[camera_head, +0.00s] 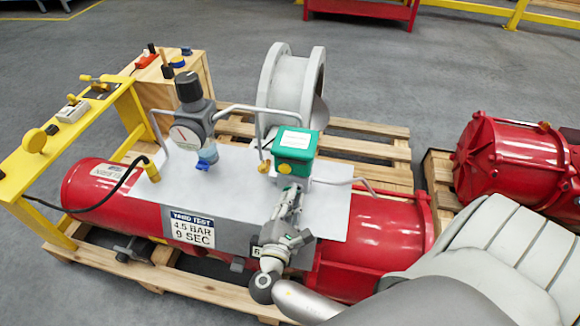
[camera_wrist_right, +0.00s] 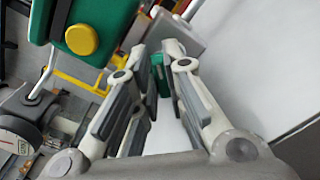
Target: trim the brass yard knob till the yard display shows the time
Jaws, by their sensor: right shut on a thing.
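A green box (camera_head: 295,148) with a white face on top stands above the white plate. A round brass-yellow knob (camera_head: 285,168) sits on its front side; it also shows on the green box in the right wrist view (camera_wrist_right: 82,39), left of the fingers and apart from them. My right gripper (camera_head: 291,192) points up toward the box's underside. Its fingers are close together in the right wrist view (camera_wrist_right: 165,62), with a small green piece (camera_wrist_right: 157,77) between them; what that piece belongs to is hidden. No lit digits are readable on the box. My left gripper is out of view.
A sign (camera_head: 192,227) on the red cylinder (camera_head: 100,190) reads YARD TEST 4.5 BAR 9 SEC. A pressure gauge (camera_head: 186,135) and bent grey pipes stand left of the box. A flanged pipe (camera_head: 285,85) lies behind. A yellow frame (camera_head: 30,150) stands left.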

